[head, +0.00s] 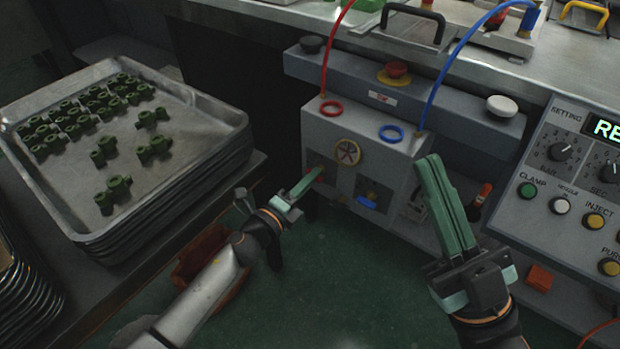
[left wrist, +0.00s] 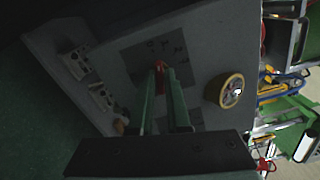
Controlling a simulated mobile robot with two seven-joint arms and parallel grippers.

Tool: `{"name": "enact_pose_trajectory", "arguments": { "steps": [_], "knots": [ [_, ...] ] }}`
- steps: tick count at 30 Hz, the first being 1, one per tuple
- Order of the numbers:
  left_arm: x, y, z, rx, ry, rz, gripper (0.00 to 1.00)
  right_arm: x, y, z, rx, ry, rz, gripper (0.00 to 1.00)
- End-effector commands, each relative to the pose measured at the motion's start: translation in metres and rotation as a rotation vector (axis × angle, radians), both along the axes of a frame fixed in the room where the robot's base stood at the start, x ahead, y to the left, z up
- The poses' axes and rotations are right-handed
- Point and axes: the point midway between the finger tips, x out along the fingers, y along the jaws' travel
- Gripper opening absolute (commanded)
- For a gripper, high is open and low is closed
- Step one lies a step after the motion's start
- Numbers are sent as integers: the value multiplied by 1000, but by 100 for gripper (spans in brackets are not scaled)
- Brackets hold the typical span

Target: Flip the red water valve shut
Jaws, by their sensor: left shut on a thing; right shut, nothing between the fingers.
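The red water valve (head: 319,173) is on the left of the grey machine's front face, mostly hidden by my left fingertips in the head view. In the left wrist view the red valve handle (left wrist: 159,66) sits between the green finger ends. My left gripper (head: 311,180) reaches in from the left and is shut on the red valve. My right gripper (head: 429,161) is shut and empty, pointing up in front of the machine's right side, apart from the valve.
A blue valve (head: 367,202) and a yellow handwheel (head: 347,152) are close to the red valve. A red hose (head: 329,57) and blue hose (head: 448,68) rise above. A control panel (head: 575,185) stands right. A metal tray (head: 197,128) with green parts lies left.

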Motion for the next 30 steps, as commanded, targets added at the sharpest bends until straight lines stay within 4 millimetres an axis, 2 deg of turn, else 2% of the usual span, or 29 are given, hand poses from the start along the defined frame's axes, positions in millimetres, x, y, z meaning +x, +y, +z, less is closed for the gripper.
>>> {"name": "enact_pose_trajectory", "arguments": {
  "steps": [9,18,19,24,26,30],
  "knots": [
    [0,0,1,-207,152,1,0,-2,0,17,-13,-20,-10,0],
    [0,0,0,-215,158,0,0,-1,-2,17,-7,-21,-19,0],
    [0,0,-1,-216,158,1,18,-1,-2,17,-6,-21,-20,0],
    [0,0,0,-215,157,0,37,0,-2,16,-6,-16,-20,0],
    [0,0,0,-215,157,0,41,0,-2,16,-6,-15,-21,0],
    [0,0,0,-214,157,0,41,0,-3,16,-6,-14,-21,0]
  ]
}}
